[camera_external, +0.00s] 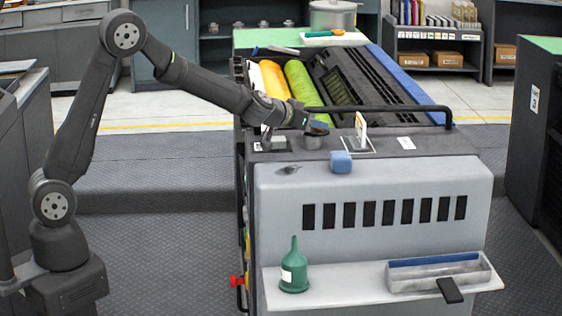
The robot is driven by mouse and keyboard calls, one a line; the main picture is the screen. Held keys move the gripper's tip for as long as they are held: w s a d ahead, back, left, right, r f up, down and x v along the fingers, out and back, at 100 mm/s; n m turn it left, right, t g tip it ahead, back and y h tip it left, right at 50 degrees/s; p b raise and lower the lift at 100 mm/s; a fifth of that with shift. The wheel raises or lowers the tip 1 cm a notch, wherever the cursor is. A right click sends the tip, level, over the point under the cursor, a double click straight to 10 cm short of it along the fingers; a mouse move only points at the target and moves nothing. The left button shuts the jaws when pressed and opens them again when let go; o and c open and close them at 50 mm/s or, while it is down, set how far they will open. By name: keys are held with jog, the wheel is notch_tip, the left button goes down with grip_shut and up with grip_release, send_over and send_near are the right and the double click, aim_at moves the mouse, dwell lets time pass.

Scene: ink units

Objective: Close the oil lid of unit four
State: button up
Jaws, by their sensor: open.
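The grey ink unit (375,180) stands right of my arm. On its top deck a small grey cylindrical oil cup (313,142) stands near the left side. A dark round piece at the cup's mouth (318,131) could be its lid; whether it is raised or down I cannot tell. My gripper (306,124) is just above and left of the cup, open, with nothing visible in it. Its fingertips are small and dark here, and contact with the lid cannot be made out. No legible number four shows on this unit.
A standing card (361,131) and a black rail (385,109) are close to the cup. A blue block (341,162) sits at the deck's front edge. Yellow and green rollers (300,82) lie behind. A green funnel bottle (294,270) and a tray (438,273) stand on the front shelf.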

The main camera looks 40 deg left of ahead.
jog(key=v, duration=1.6)
jog(key=shift+f, duration=0.15)
